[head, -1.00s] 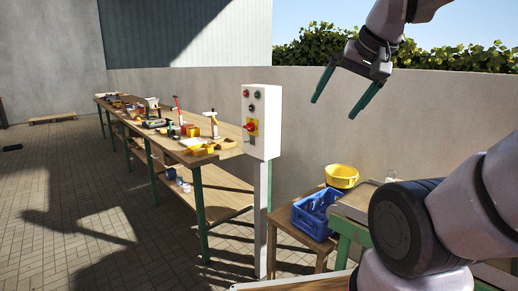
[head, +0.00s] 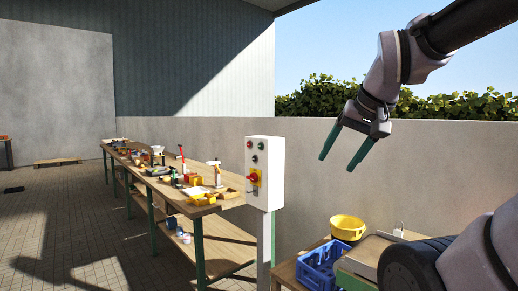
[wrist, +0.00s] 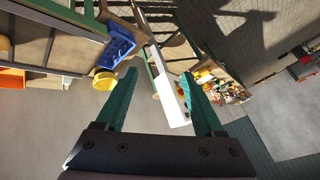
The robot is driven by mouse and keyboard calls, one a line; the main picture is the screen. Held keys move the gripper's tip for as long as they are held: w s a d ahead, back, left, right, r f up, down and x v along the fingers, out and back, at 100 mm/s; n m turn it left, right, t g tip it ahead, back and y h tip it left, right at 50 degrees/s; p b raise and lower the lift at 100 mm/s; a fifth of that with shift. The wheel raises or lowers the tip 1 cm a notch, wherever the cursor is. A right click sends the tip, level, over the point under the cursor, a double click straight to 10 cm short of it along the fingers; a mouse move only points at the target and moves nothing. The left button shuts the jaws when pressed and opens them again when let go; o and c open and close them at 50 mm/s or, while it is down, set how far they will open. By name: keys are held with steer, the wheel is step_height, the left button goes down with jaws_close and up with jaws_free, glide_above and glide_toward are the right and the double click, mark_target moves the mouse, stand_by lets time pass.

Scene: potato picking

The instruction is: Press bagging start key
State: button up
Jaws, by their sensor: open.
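A white control box (head: 265,170) stands on a post in the middle of the head view. Its front carries small green and red buttons (head: 254,150) and a red knob on a yellow plate (head: 253,177). Which button is the bagging start key I cannot read. My gripper (head: 342,165) is open and empty, with green fingers pointing down, up and to the right of the box in the head view and apart from it. In the wrist view my gripper (wrist: 158,85) has its fingers spread, and the white box (wrist: 171,102) shows between them, farther off.
A long workbench (head: 225,201) with tools and small parts runs back to the left of the box. A blue crate (head: 322,262) and a yellow bowl (head: 347,227) are on a low table at the right.

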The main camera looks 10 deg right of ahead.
jaws_close()
stand_by(1.4)
